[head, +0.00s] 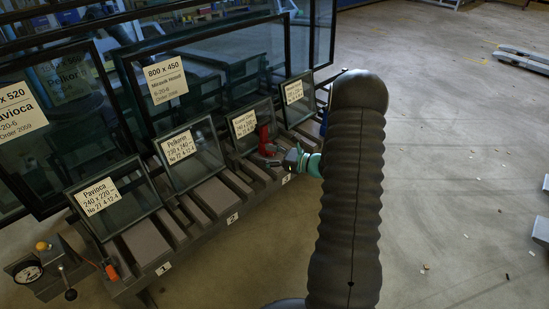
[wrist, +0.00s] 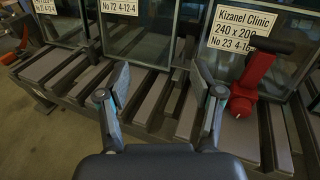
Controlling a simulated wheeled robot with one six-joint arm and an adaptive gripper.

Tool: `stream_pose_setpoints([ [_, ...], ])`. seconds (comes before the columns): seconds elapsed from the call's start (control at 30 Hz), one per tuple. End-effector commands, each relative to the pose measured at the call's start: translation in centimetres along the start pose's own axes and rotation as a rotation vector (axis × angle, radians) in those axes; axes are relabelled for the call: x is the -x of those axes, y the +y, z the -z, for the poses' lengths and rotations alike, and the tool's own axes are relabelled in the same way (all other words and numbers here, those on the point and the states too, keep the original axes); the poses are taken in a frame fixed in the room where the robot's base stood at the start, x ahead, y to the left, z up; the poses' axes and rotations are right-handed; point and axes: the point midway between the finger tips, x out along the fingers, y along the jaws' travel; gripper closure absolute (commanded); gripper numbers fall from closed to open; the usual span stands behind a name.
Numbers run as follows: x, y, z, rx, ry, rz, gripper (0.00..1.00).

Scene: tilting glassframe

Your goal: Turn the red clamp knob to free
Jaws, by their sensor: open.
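A red clamp (head: 266,140) stands against the small pane labelled Kizanel Clinic (head: 243,124), above the slatted rack. In the wrist view the red clamp (wrist: 245,88) is at the right, with a dark bar at its top; I cannot tell its turned position. My gripper (head: 287,156) is close to the clamp, at its lower right in the head view. In the wrist view my gripper (wrist: 167,92) is open and empty, its fingers spread over the slats. The right finger is left of the clamp, with no contact visible.
Several labelled panes lean along the slatted rack (head: 147,242), with larger framed panes behind. An orange-red handle (head: 112,272), a gauge (head: 27,270) and a black-knobbed lever (head: 70,294) are at the lower left. Open floor (head: 450,130) lies to the right.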

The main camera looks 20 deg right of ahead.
Motion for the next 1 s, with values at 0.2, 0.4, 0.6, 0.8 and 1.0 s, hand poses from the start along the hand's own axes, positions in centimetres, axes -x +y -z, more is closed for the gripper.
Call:
stream_pose_setpoints([
  [0.2, 3.6, -6.0, 9.4, -0.206, -0.089, 0.257, 0.34],
  [0.4, 6.1, -8.5, 14.2, -0.297, -0.138, 0.397, 0.34],
  [0.6, 6.2, -9.3, 15.3, -0.317, -0.151, 0.431, 0.34],
  [0.8, 3.6, -10.4, 15.1, -0.315, -0.150, 0.427, 0.34],
  [1.0, 0.2, -12.1, 14.8, -0.315, -0.150, 0.427, 0.34],
])
